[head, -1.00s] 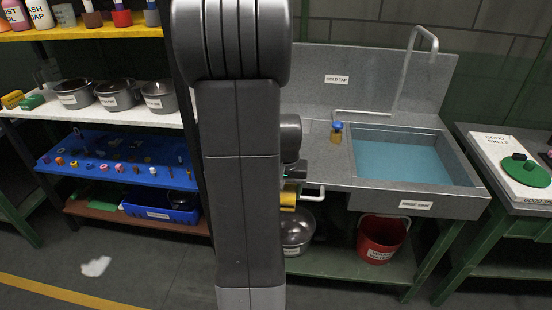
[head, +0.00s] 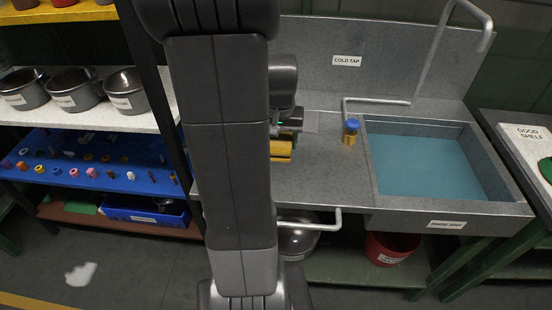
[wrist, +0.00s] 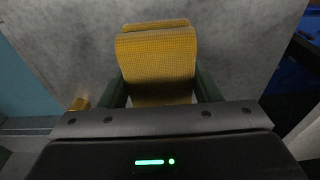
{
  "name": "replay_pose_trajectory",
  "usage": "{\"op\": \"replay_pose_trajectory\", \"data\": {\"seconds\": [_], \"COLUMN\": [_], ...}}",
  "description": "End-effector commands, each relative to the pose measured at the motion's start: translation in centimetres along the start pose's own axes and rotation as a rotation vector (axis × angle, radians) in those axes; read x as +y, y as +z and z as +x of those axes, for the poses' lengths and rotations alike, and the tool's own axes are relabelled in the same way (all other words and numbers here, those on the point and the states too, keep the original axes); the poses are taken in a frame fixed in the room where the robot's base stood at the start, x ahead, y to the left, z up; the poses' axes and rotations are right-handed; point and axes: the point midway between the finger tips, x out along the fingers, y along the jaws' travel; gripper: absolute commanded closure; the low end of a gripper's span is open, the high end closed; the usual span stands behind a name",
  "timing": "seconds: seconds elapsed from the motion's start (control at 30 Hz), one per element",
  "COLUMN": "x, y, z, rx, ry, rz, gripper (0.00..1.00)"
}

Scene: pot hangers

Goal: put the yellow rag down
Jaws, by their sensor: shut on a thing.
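The yellow rag (wrist: 157,62) is a folded, textured yellow cloth. In the wrist view it sits between the two dark green fingers of my gripper (wrist: 160,92), which is shut on it. In the head view the rag (head: 281,149) shows as a yellow patch below my gripper, partly hidden by my arm. It is over the grey sink counter (head: 325,165), left of the basin. I cannot tell whether the rag touches the counter.
A brass piece with a blue top (head: 350,133) stands on the counter right of the rag. The water-filled basin (head: 430,165) lies further right. Shelves with pots (head: 75,90) stand at the left. Counter between the rag and basin is mostly clear.

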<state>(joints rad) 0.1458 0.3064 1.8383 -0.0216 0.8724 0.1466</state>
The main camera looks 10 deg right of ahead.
Motion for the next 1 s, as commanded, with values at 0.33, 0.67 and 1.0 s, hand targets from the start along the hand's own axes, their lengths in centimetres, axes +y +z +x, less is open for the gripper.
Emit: {"op": "replay_pose_trajectory", "data": {"seconds": [0.33, 0.67, 1.0], "x": [0.0, 0.0, 0.0], "y": [0.8, 1.2, 1.2], "z": [5.5, 9.1, 9.8], "rx": [-0.006, -0.005, -0.001], "ry": [0.001, 0.001, 0.000], "rz": [0.000, 0.000, 0.000], "gripper": [0.64, 0.64, 0.64]}}
